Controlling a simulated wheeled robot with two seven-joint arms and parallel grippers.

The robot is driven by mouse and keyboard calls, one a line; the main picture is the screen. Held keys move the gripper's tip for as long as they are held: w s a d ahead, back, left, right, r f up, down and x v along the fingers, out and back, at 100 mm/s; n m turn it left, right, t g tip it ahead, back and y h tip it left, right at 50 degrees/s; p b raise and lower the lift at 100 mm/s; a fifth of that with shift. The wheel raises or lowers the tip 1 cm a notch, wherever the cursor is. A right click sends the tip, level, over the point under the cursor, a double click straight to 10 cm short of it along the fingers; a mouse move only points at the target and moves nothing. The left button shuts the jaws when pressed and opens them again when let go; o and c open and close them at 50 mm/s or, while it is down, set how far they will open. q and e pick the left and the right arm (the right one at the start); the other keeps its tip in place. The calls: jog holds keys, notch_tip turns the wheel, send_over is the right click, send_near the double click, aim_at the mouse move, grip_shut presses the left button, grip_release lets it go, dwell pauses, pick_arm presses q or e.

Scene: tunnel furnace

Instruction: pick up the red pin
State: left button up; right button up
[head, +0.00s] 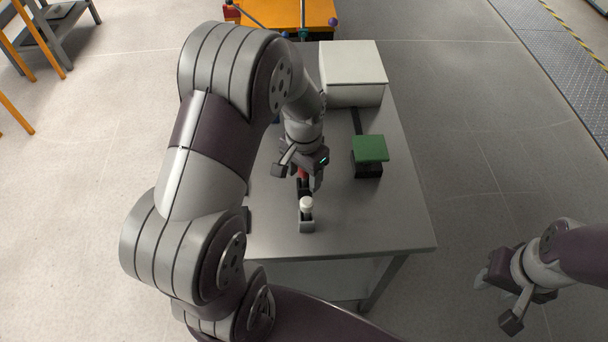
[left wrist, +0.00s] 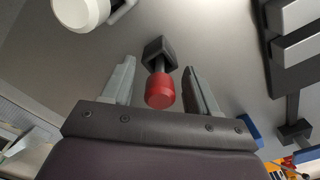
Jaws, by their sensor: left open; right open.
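The red pin (left wrist: 160,90) shows in the left wrist view with its red end toward the camera, in a small black holder (left wrist: 158,50). In the head view a bit of the red pin (head: 303,174) shows, partly hidden by my left gripper. My left gripper (head: 298,178) is open above the table; in the left wrist view its two fingers (left wrist: 160,88) stand on either side of the pin, with gaps on both sides. My right gripper (head: 497,298) is open and empty, off to the right of the table above the floor.
A white-topped piece (head: 306,204) in a small grey holder stands just in front of the pin. A green-topped black block (head: 370,149) and a white box (head: 352,72) stand to the right and behind. The metal table's (head: 390,225) front right part is clear.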

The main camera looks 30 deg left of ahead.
pick_arm(q)
jog(key=shift+f, duration=0.45)
grip_shut()
jog(key=shift+r, duration=0.1)
